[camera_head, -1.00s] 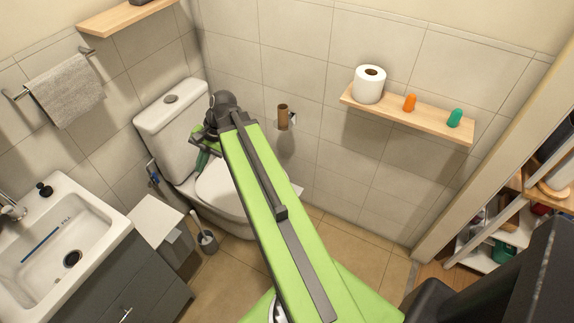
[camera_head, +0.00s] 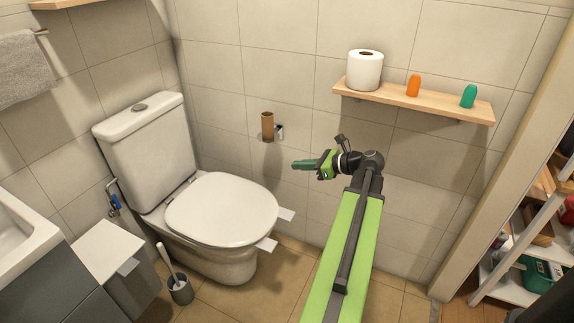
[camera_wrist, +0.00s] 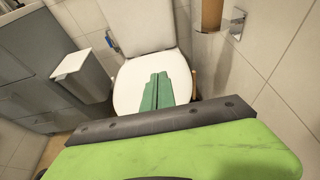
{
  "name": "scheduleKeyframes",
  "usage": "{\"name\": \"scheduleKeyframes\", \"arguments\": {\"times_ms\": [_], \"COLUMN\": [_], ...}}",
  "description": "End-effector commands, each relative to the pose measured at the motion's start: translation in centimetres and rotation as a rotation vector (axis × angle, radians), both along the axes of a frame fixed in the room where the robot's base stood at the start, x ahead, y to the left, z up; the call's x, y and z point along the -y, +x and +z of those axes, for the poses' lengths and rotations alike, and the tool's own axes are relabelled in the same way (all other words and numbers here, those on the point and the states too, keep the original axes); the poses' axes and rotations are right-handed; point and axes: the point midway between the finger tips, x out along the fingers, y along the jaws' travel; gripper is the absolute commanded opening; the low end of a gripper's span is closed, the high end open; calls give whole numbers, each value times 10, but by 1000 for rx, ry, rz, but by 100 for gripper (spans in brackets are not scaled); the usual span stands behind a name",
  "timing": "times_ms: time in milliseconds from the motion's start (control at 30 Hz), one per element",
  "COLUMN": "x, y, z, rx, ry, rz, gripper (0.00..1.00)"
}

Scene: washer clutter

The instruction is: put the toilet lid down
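The toilet (camera_head: 190,200) stands against the tiled wall at the left of the head view. Its white lid (camera_head: 222,209) lies flat over the bowl, and it also shows in the wrist view (camera_wrist: 125,92). My gripper (camera_head: 297,165) is to the right of the toilet, raised and apart from the lid in the head view. Its green fingers lie close together with nothing visible between them. In the wrist view the fingers (camera_wrist: 157,90) overlap the lid in the picture and hide part of it.
A wooden shelf (camera_head: 440,105) with a toilet roll (camera_head: 364,71) and two small bottles is on the wall behind my arm. A brush holder (camera_head: 181,290) and a white-topped bin (camera_head: 107,249) stand left of the toilet. An empty cardboard roll (camera_head: 267,126) hangs on the wall.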

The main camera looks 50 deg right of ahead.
Motion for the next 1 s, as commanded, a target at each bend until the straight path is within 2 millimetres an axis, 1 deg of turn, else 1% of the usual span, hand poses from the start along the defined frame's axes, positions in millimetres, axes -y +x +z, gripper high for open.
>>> {"name": "scheduleKeyframes", "arguments": {"times_ms": [33, 100, 400, 433, 467, 500, 600, 733, 1000], "x": [-3, -6, -21, -21, -22, -23, -24, -25, -25], "y": [9, 22, 82, 85, 87, 91, 98, 102, 102], "z": [-7, -13, -36, -28, -16, -9, -1, 3, 1], "rx": [0, 0, -1, -1, -1, -1, -1, -1, -1], "ry": [0, 0, -1, -1, -1, -1, -1, -1, -1], "rz": [3, 4, 4, 4, 3, 3, 3, 0, 0], "gripper": [0, 0, 0, 0, 0, 0, 0, 0, 0]}}
